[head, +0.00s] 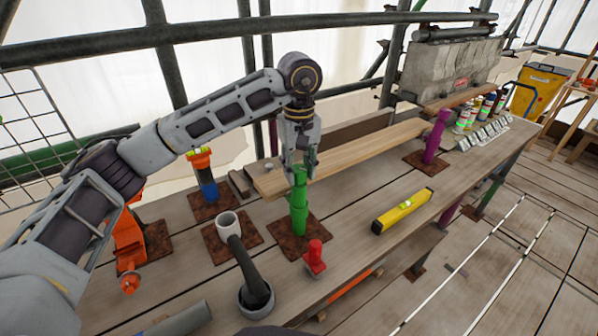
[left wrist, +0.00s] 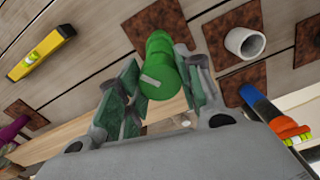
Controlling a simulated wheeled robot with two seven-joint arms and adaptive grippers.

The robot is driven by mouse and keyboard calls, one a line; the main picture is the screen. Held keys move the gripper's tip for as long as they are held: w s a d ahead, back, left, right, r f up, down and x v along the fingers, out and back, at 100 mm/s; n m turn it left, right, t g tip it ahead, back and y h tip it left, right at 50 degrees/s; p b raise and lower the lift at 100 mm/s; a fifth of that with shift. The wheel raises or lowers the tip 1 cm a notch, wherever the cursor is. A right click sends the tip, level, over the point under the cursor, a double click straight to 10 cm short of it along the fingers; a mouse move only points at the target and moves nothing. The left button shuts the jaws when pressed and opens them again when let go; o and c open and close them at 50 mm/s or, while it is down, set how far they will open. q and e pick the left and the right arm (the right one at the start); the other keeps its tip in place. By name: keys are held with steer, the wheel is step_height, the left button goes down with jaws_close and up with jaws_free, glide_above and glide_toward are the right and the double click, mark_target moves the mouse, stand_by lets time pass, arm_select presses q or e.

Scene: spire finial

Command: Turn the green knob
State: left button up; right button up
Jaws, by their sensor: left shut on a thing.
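The green knob (head: 299,205) is an upright green post on a rusty square plate (head: 320,232) on the wooden bench. My left gripper (head: 298,172) reaches down over it from above, with its fingers on both sides of the knob's top. In the left wrist view the green knob (left wrist: 160,72) sits between the finger pads of my left gripper (left wrist: 150,95), which is shut on it. A pale mark shows on the knob's end face. My right gripper is not in view.
A yellow level (head: 402,211) lies to the right. A purple post (head: 436,135) and a plank (head: 350,158) are behind.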

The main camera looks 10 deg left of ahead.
arm_select(q)
steer(key=shift+n+b, duration=0.3)
steer(key=shift+n, duration=0.8)
steer(key=shift+n+b, duration=0.3)
steer(key=shift+n, duration=1.2)
steer(key=n+b, duration=0.1)
steer(key=n, duration=1)
steer(key=shift+b, duration=0.3)
steer(key=n, duration=0.3)
steer(key=shift+n, duration=0.3)
steer(key=n, duration=0.5)
steer(key=shift+n, duration=1.2)
steer(key=shift+r+n, duration=0.1)
steer(key=shift+n, duration=1.3)
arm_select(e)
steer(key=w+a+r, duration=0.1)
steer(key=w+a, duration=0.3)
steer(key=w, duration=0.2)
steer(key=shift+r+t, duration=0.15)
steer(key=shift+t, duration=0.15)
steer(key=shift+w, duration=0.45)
